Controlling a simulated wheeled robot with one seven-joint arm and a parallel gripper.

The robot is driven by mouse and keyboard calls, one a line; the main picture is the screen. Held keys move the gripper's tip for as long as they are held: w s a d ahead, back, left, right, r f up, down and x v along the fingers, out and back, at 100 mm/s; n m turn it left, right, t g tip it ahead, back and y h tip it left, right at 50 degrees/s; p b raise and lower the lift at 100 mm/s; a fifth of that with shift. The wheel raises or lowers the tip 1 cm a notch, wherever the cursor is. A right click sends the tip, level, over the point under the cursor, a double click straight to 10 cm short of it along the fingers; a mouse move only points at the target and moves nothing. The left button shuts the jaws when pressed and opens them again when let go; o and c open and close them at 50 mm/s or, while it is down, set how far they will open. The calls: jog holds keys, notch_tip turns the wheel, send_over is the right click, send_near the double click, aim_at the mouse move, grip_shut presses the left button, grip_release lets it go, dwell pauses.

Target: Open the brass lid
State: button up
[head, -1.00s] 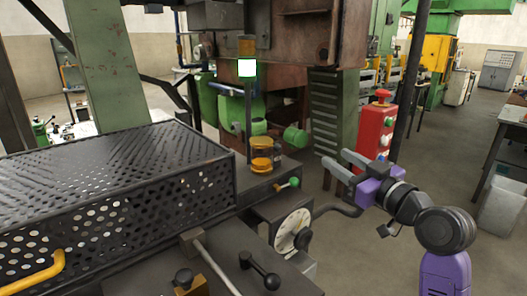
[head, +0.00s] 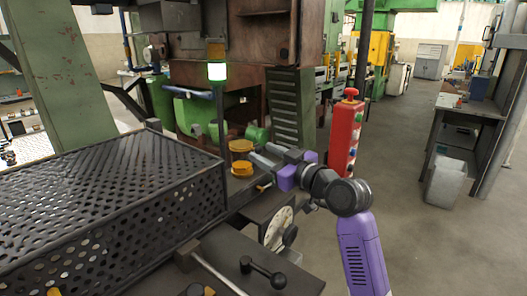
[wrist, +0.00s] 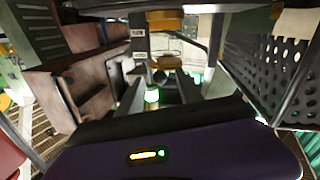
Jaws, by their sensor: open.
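The brass lid (head: 241,146) is the upper yellow disc of a small lantern-like fitting. It sits level above a glass part and a lower brass ring (head: 242,168), and looks closed. My gripper (head: 263,154) is just right of the fitting, at about the lid's height in the head view. Its two fingers point left and are apart with nothing between them. Whether a fingertip touches the fitting cannot be told. In the wrist view, both fingers (wrist: 160,90) are apart, and a brass part of the fitting (wrist: 165,20) shows near the top edge.
A lit green lamp (head: 217,71) stands on a post behind the fitting. A perforated black box (head: 110,195) lies to the left, with a dial (head: 278,226) and lever in front. A red control box (head: 345,138) stands behind my arm. Floor at the right is open.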

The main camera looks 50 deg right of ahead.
jog(key=shift+w+d, duration=0.1)
jog(key=shift+w, duration=0.3)
grip_shut()
dwell(1.2)
